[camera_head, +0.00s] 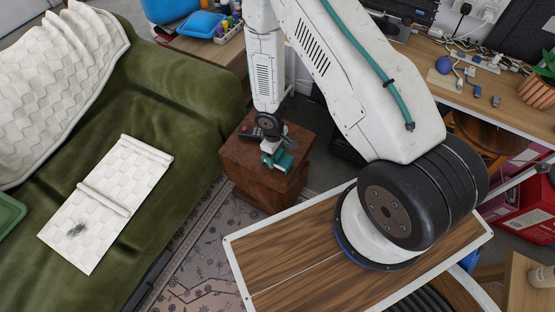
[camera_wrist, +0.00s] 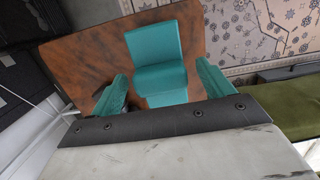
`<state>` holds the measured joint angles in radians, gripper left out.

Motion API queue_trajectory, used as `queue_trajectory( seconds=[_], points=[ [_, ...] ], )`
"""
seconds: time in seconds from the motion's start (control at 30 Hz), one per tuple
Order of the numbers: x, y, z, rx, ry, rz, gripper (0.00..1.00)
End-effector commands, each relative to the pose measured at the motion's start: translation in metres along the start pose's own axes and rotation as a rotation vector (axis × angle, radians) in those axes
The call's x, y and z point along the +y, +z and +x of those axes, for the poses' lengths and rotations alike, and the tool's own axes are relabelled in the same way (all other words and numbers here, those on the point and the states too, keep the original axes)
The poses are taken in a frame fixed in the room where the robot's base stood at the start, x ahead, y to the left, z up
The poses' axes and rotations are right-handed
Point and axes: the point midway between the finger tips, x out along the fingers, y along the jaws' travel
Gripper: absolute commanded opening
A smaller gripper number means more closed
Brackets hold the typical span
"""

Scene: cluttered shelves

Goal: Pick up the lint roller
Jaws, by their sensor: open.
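My gripper (camera_head: 276,154) reaches down over a brown wooden cube-shaped side table (camera_head: 238,169). In the wrist view my gripper (camera_wrist: 161,73) has its two teal fingers spread apart. Between them is a teal, block-like thing with two flat faces (camera_wrist: 157,42), above the brown tabletop (camera_wrist: 90,48). It may be the lint roller, but its shape is partly hidden and close in colour to the fingers, so I cannot be sure. The fingers do not visibly press on it.
A dark object with a red spot (camera_head: 251,132) lies on the side table's far left. A green sofa (camera_head: 190,107) with a white quilted cloth (camera_head: 140,177) stands left. A cluttered desk (camera_head: 440,83) is at the back right. Patterned rug (camera_head: 195,262) covers the floor.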

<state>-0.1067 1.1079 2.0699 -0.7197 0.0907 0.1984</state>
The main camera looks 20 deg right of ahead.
Motion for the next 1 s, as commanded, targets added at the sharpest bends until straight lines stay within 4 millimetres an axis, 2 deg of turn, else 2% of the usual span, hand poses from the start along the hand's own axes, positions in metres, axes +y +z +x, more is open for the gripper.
queue_trajectory(
  seconds=[0.23, 0.57, 0.6, 0.77, 1.0],
  points=[
    [0.000, 0.001, 0.021, -0.001, 0.001, -0.001, 0.80],
    [0.000, 0.001, 0.024, 0.000, 0.000, 0.001, 0.80],
    [0.000, 0.001, 0.024, 0.000, 0.000, 0.001, 0.74],
    [0.000, 0.001, 0.024, 0.000, 0.000, 0.001, 0.30],
    [0.000, 0.000, 0.024, 0.000, 0.001, 0.001, 0.31]
  ],
)
